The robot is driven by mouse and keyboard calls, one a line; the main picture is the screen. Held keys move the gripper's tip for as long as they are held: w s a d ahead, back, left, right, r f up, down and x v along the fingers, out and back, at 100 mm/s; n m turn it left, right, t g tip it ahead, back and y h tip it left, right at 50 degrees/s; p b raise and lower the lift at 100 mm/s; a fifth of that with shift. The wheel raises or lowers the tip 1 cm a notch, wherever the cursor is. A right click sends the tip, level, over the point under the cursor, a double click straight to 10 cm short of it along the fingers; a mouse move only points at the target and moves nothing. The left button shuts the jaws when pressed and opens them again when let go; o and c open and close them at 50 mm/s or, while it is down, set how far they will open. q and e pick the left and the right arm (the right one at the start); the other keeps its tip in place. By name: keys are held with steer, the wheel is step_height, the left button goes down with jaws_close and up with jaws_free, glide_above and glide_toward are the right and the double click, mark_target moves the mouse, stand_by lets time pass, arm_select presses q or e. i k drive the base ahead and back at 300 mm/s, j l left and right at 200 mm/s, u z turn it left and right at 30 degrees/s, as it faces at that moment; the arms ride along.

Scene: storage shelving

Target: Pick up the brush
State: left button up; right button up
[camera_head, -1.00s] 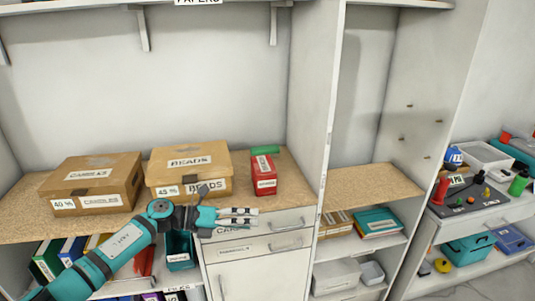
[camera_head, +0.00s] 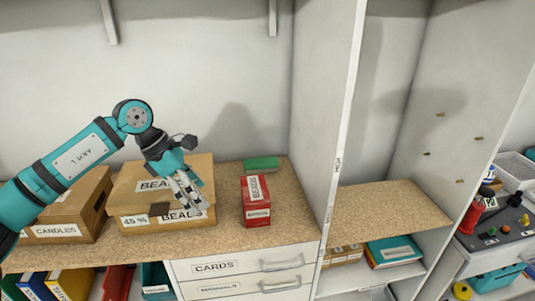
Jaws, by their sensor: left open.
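No brush shows clearly. A small green object (camera_head: 262,163) lies on the wooden shelf top behind the red box; it may be the brush, but I see no bristles. My left arm comes in from the left, and its gripper (camera_head: 190,196) is open, empty and pointing down. It hangs in front of the cardboard beads box (camera_head: 122,190), left of the green object and apart from it. My right gripper is not in view.
The red box (camera_head: 257,203) stands between the green object and the shelf's front edge. A candles box (camera_head: 62,218) is at the left. A tall white divider (camera_head: 325,120) bounds the shelf top (camera_head: 290,215) at the right. Drawers (camera_head: 245,268) are below.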

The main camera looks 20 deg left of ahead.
mark_target(252, 166)
steer(key=i, duration=1.15)
